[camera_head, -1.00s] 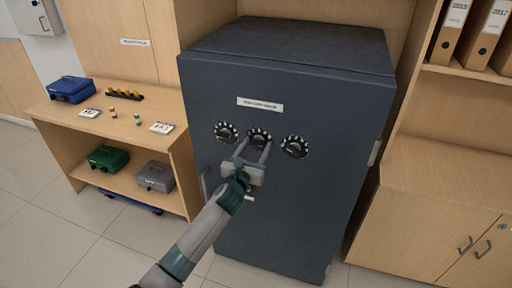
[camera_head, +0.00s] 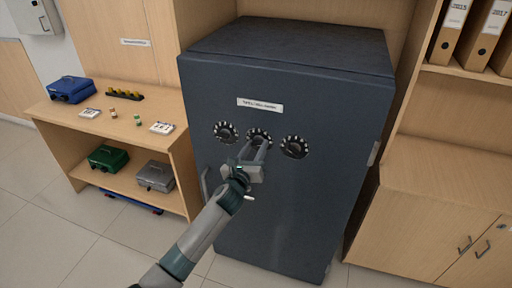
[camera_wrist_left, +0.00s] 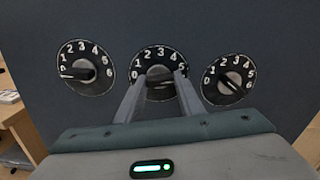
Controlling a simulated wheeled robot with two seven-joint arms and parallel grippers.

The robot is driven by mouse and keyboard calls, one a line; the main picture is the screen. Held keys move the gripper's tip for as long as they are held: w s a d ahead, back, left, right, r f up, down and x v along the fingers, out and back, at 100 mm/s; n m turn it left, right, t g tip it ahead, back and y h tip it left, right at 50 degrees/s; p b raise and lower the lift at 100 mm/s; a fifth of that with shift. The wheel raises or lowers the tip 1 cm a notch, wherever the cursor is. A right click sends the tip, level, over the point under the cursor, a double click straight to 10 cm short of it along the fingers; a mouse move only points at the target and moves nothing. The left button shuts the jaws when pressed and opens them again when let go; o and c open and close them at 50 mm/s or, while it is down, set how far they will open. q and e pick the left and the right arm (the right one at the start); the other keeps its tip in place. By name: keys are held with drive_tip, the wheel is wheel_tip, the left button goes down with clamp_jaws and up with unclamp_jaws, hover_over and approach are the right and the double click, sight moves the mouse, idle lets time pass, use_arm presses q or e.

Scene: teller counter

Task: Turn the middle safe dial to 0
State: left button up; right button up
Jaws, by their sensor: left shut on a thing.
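The dark safe (camera_head: 285,200) has three black dials with white numbers in a row. The middle dial (camera_head: 259,133) is partly covered by my left gripper (camera_head: 260,141). In the left wrist view, the left gripper (camera_wrist_left: 159,78) has one finger on each side of the middle dial's grey knob (camera_wrist_left: 158,72) and is shut on it. Numbers 0 to 5 show around the middle dial (camera_wrist_left: 158,53); its lower part is hidden, and I cannot tell where its pointer stands. My right gripper is not in view.
The left dial (camera_wrist_left: 85,68) and right dial (camera_wrist_left: 229,80) sit close on either side. A safe handle (camera_head: 205,183) is at the left edge. A wooden counter (camera_head: 60,115) with cash boxes stands left, a cabinet (camera_head: 440,190) right. Floor before the safe is clear.

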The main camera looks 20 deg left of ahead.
use_arm(q)
drive_tip(key=n, duration=0.4)
drive_tip(key=shift+r, duration=0.1)
drive_tip(key=n, duration=0.4)
drive_tip(key=shift+p, duration=0.35)
drive_tip(key=n, duration=0.4)
drive_tip(key=shift+a+n, duration=0.1)
drive_tip(key=shift+n, duration=0.2)
drive_tip(key=n, duration=0.4)
drive_tip(key=shift+n, duration=0.3)
drive_tip(key=n, duration=0.3)
drive_tip(key=shift+a+n+p, duration=0.1)
drive_tip(key=shift+n+p, duration=0.2)
drive_tip(key=shift+p, duration=0.1)
drive_tip(key=n, duration=0.4)
drive_tip(key=shift+n, duration=0.3)
drive_tip(key=n+p, duration=0.1)
drive_tip(key=n, duration=0.3)
drive_tip(key=shift+n, duration=1.9)
drive_tip(key=shift+f, duration=0.2)
